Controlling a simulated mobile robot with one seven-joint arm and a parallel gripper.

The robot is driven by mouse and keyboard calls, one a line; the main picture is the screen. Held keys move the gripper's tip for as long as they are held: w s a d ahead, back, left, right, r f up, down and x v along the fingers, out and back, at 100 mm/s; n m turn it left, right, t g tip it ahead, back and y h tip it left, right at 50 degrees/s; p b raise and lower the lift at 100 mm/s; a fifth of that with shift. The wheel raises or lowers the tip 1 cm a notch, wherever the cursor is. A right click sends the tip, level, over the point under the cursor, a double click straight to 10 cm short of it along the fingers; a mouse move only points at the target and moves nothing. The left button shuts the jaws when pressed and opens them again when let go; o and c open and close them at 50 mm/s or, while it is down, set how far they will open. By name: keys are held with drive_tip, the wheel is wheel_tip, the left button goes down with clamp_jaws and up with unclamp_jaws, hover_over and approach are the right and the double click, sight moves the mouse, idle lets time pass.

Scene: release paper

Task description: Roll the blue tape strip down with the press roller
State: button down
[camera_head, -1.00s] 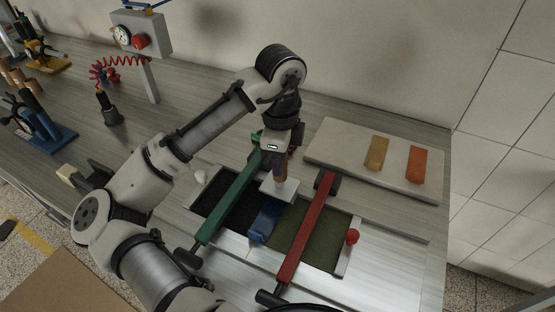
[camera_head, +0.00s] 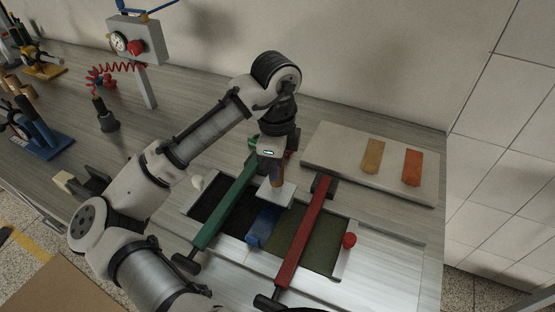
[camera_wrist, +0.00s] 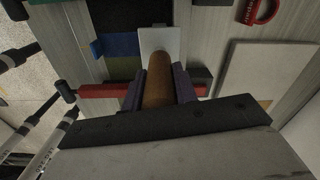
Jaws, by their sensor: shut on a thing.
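My gripper (camera_head: 275,170) is shut on the brown wooden handle (camera_wrist: 157,80) of the press roller. The roller's white flat head (camera_head: 277,194) is below the gripper, over the far part of the blue tape strip (camera_head: 262,228). The strip's near part shows and its far part is hidden under the head. I cannot tell whether the head touches it. In the wrist view the white head (camera_wrist: 160,40) is ahead of the handle, with the blue strip (camera_wrist: 121,46) to its left. The strip lies between a dark panel (camera_head: 236,212) and an olive panel (camera_head: 318,243).
A green bar (camera_head: 224,206) and a red bar (camera_head: 305,232) flank the strip closely. A pale board (camera_head: 325,150) carries a yellow strip (camera_head: 373,155) and an orange strip (camera_head: 412,167). A gauge stand (camera_head: 140,45) is behind left.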

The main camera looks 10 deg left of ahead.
drive_tip(key=shift+s+a, duration=0.1)
drive_tip(key=shift+s, duration=0.8)
drive_tip(key=shift+s+a+f+p, duration=0.1)
drive_tip(key=shift+s+a+p, duration=0.15)
drive_tip(key=shift+s, duration=0.65)
drive_tip(key=shift+s+a+p, duration=0.15)
drive_tip(key=shift+s+p, duration=0.1)
drive_tip(key=shift+s, duration=0.6)
